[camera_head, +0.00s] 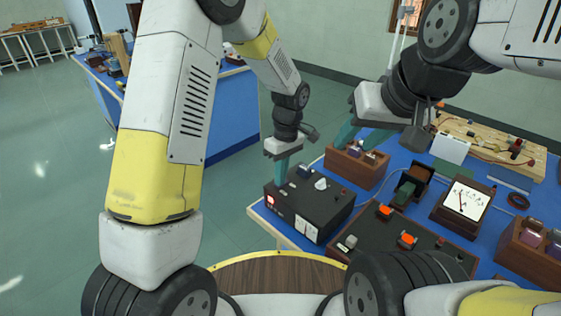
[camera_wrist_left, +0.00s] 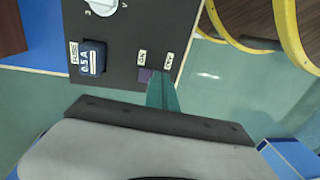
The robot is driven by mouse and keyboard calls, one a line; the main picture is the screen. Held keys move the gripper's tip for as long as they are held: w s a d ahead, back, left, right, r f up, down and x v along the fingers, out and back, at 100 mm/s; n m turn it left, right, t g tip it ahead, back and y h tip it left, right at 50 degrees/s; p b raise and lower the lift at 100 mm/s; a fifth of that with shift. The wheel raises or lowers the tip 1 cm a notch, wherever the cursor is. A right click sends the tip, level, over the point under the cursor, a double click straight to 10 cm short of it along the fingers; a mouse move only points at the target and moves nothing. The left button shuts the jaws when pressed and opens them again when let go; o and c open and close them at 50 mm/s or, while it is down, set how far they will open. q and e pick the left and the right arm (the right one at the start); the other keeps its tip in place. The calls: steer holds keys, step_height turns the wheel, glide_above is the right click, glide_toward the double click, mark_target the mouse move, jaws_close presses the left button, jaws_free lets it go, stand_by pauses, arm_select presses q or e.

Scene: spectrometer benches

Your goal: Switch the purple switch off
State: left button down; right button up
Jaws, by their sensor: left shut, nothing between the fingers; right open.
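The black power box (camera_head: 305,209) stands at the near left corner of the blue bench. In the left wrist view, the purple switch (camera_wrist_left: 145,75) sits on the box's top (camera_wrist_left: 120,55), below labels that appear to read ON and OFF. My left gripper (camera_head: 281,182) points down at the box top, shut and empty. Its teal fingertips (camera_wrist_left: 162,78) are right beside the purple switch and cover part of that area; I cannot tell whether they touch it. The switch is not distinguishable in the head view. My right gripper (camera_head: 346,134) is open above the bench, behind the box.
A blue fuse (camera_wrist_left: 91,59) and a white knob (camera_wrist_left: 101,5) are on the same box top. A wooden block (camera_head: 356,168), a black panel with orange knobs (camera_head: 395,245) and a meter (camera_head: 466,204) crowd the bench. Floor lies left of the box.

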arm_select(q)
steer(key=shift+s+a+f, duration=0.35)
steer(key=shift+s+f, duration=0.1)
steer(key=shift+f, duration=0.1)
steer(key=shift+w+d, duration=0.1)
steer(key=shift+w+d+r, duration=0.15)
steer(key=shift+w+d, duration=0.25)
steer(key=shift+w, duration=0.05)
steer(key=shift+d, duration=0.1)
steer(key=shift+w+r, duration=0.1)
steer(key=shift+r, duration=0.1)
step_height(320, 180, up, 8)
steer(key=shift+w+d, duration=0.2)
steer(key=shift+w, duration=0.05)
